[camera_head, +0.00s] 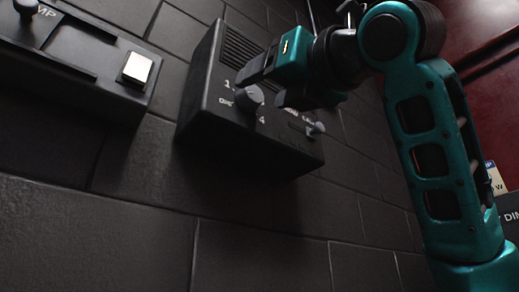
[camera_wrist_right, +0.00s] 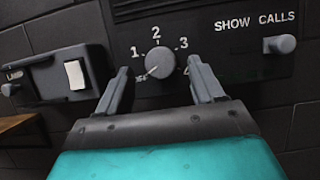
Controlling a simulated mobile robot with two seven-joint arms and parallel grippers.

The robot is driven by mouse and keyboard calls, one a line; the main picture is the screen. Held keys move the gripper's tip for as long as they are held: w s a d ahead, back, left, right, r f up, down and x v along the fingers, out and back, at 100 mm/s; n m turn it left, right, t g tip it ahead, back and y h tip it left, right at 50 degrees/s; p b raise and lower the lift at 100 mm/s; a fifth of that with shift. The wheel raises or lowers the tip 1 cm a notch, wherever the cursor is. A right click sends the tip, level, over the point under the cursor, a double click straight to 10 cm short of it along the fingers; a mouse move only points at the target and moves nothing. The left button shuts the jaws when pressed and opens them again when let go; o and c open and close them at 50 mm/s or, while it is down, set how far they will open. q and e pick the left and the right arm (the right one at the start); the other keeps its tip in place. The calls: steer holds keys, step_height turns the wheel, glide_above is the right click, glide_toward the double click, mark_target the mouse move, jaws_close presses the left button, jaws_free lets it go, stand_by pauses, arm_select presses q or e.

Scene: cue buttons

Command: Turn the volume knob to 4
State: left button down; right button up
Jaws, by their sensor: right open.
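The volume knob (camera_wrist_right: 160,62) is a round grey dial on a dark wall box, with 1, 2, 3 and 4 around it. Its pale pointer line aims to the lower left, toward small lettering below the 1. The knob also shows in the head view (camera_head: 249,97), where it sticks out from the box. My right gripper (camera_wrist_right: 160,82) is open, its fingers pointing at the box on either side of the knob's lower part, apart from it as far as I can tell. The 4 is partly hidden by the right finger. My left gripper is not in view.
The same box (camera_head: 228,122) carries a grille and a small knob (camera_wrist_right: 280,44) under "SHOW CALLS". A lamp panel (camera_wrist_right: 62,80) with a pale square button (camera_wrist_right: 75,74) is to the left. A box marked "DIM" (camera_head: 512,216) stands at the right edge. The wall below is bare.

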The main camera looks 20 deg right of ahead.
steer(key=shift+x, duration=1.4)
steer(key=shift+c, duration=0.3)
steer(key=c, duration=1)
steer(key=shift+o, duration=0.2)
